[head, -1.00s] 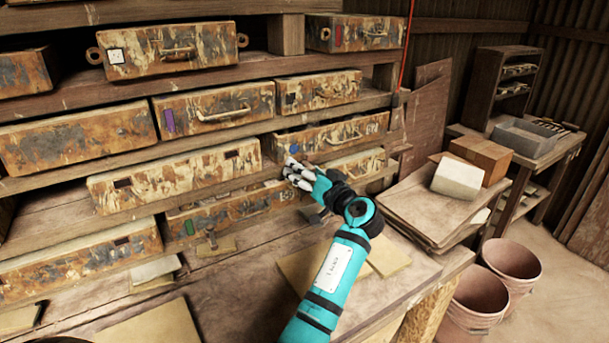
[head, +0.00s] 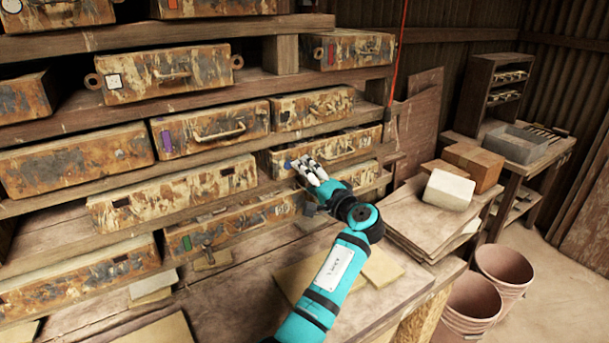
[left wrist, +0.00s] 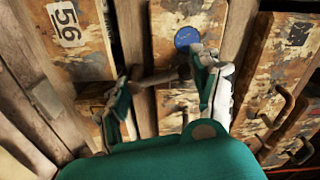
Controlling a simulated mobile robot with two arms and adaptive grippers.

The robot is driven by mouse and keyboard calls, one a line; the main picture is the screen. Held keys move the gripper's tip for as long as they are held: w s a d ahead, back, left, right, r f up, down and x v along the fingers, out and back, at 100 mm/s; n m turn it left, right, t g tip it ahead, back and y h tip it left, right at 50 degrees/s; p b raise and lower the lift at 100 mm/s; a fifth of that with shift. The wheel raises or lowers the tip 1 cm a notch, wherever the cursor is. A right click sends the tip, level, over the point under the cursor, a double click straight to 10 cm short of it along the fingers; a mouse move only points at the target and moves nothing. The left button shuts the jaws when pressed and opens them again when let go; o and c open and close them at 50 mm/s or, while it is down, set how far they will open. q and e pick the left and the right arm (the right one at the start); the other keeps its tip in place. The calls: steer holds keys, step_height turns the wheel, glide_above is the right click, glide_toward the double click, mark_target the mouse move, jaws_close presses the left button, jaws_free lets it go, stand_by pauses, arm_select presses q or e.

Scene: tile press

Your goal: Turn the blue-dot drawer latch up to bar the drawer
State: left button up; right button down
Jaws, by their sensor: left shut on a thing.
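The blue-dot drawer (head: 338,146) is a rusty, mottled case front with a pale handle, on the shelf at mid-picture. Its blue dot (head: 288,165) shows just left of my left gripper (head: 306,166). In the left wrist view the round blue dot (left wrist: 187,37) sits above the right fingertip of my left gripper (left wrist: 160,72). A dark bar, seemingly the latch (left wrist: 153,79), lies between the two fingers, and the gripper is shut on it. It runs nearly sideways in that view. My fingers hide its ends. My right gripper is not in view.
Pink buckets (head: 505,275) stand on the floor.

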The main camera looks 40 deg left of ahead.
arm_select(q)
steer(key=m, duration=0.1)
steer(key=m+p, duration=0.1)
steer(key=shift+w+d+m, duration=0.2)
steer(key=shift+w+m, duration=0.2)
steer(key=shift+f, duration=0.1)
steer(key=o, duration=1.1)
steer(key=shift+w, duration=0.1)
steer(key=v, duration=1.2)
